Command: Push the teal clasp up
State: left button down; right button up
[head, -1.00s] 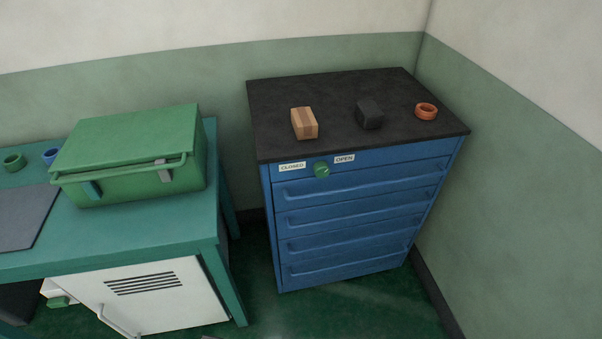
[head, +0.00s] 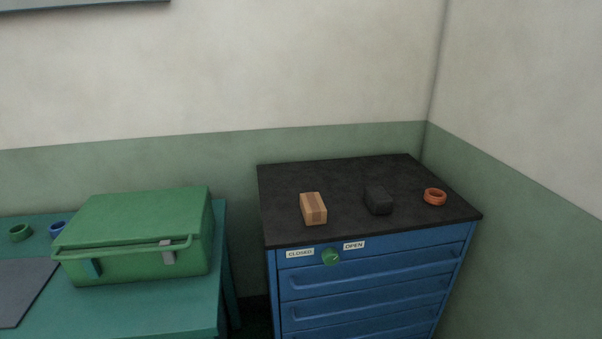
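The teal clasp (head: 93,267) is a small tab on the left part of the front of a green box (head: 140,228). The box is shut and stands on a teal table (head: 180,308). A grey clasp (head: 168,252) sits on the right part of the same front. A green bar handle (head: 128,249) runs across the front and passes in front of the clasps' upper parts. Neither of my grippers shows in the head view.
A blue drawer cabinet (head: 375,283) stands to the right, with a green knob (head: 331,257) between CLOSED and OPEN labels. On its black top are a wooden block (head: 313,208), a dark block (head: 378,200) and an orange ring (head: 434,197). Green and blue rings and a grey mat (head: 22,290) lie left.

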aim_at(92, 268)
jog(key=j+u, duration=0.15)
jog(key=u, duration=1.3)
